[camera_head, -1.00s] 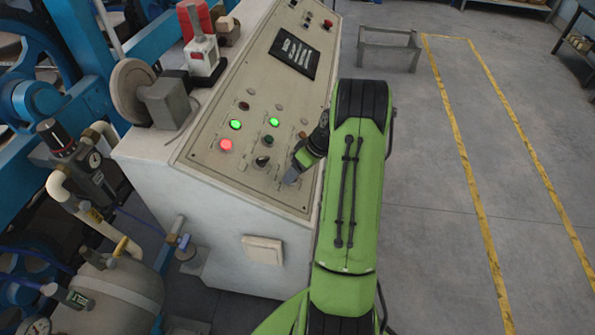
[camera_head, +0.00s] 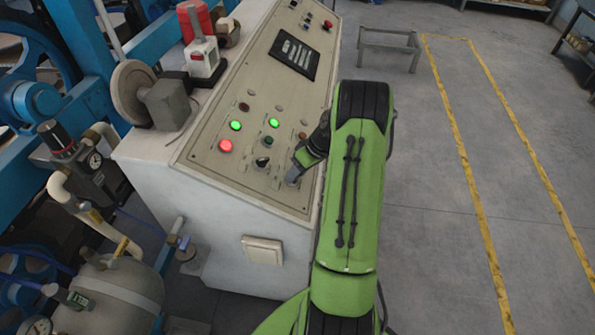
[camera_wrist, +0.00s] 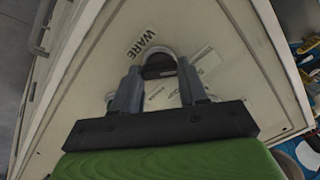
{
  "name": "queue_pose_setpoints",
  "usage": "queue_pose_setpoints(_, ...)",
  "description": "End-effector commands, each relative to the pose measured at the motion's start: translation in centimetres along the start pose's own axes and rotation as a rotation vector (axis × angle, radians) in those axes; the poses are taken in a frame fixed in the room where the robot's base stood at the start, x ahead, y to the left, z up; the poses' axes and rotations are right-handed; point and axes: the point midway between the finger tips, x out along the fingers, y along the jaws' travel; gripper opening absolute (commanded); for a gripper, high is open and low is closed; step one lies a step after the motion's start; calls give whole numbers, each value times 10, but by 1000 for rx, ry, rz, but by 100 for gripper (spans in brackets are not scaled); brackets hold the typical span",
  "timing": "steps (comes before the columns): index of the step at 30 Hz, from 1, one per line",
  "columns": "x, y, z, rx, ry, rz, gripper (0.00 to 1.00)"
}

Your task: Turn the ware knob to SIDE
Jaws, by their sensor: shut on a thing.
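The ware knob (camera_wrist: 160,68) is a dark knob on the sloping cream panel (camera_wrist: 95,75), beside the printed word WARE. In the wrist view, my gripper (camera_wrist: 161,73) has its two grey fingers closed around the knob from both sides. The fingers hide part of the knob and some of the small labels around it, so I cannot read where it points. In the head view, my gripper (camera_head: 293,180) is at the panel's lower right corner, and the knob is hidden there.
Another black knob (camera_head: 262,161) is close to the left of my gripper. A lit red button (camera_head: 225,146) and green lights (camera_head: 236,125) are farther left. A red-and-white device (camera_head: 200,45) stands beyond the panel's left edge.

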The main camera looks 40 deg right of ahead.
Motion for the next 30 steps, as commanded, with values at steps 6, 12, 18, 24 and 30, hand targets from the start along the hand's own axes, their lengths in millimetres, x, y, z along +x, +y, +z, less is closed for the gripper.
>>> queue_pose_setpoints(6,-2,1,0,162,1,-11,12)
queue_pose_setpoints(12,-2,1,0,320,1,-24,12)
queue_pose_setpoints(18,-2,2,0,455,1,-34,12)
queue_pose_setpoints(24,-2,2,0,545,2,-40,12)
queue_pose_setpoints(30,-1,2,0,587,3,-43,12)
